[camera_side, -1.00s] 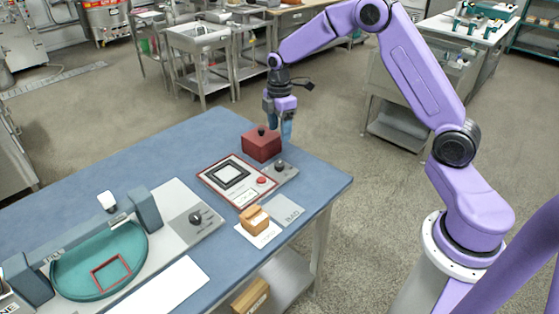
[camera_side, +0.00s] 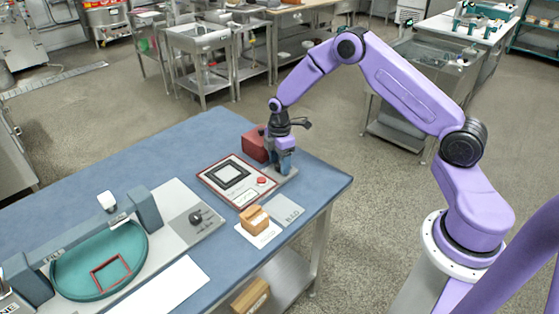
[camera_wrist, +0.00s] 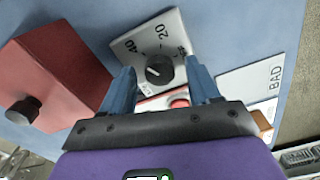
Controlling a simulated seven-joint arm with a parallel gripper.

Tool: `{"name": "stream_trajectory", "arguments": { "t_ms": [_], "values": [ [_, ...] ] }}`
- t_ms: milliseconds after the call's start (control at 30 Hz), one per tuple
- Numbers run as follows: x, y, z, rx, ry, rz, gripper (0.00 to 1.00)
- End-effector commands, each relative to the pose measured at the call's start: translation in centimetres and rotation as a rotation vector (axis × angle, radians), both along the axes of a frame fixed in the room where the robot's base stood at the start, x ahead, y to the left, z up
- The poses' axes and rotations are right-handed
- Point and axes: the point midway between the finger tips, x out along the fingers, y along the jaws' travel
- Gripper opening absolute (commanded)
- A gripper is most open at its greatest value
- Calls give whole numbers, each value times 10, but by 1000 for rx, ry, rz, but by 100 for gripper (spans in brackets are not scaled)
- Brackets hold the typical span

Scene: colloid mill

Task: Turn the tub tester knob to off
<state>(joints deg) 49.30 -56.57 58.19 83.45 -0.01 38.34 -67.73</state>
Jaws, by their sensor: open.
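A round black knob (camera_wrist: 158,69) with a white pointer line sits on a small light-grey dial plate (camera_wrist: 140,42) marked 40 and 20. The pointer lies slanted; the exact mark it points at is unclear. My gripper (camera_wrist: 160,78) is open, its blue fingers on either side of the knob in the wrist view; I cannot tell whether they touch it. In the side view my gripper (camera_side: 284,170) points down over this plate and hides the knob.
A red box (camera_side: 254,146) with a black knob (camera_wrist: 22,110) stands close beside my gripper. A red-framed panel (camera_side: 222,196) with a red button (camera_side: 262,181) adjoins the dial plate. A BAD card (camera_side: 288,212) and an orange-brown block (camera_side: 254,217) lie nearer the table's edge.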

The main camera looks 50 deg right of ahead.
Motion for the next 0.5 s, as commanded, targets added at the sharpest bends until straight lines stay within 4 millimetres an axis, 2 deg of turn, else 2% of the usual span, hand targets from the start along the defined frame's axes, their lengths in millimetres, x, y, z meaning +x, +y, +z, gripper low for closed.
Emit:
{"name": "stream_trajectory", "arguments": {
  "t_ms": [100,133,300,500],
  "values": [
    [0,0,0,0,0,0,61],
    [0,0,0,0,0,0,58],
    [0,0,0,0,0,0,5],
    [0,0,0,0,1,-6,5]
  ]
}}
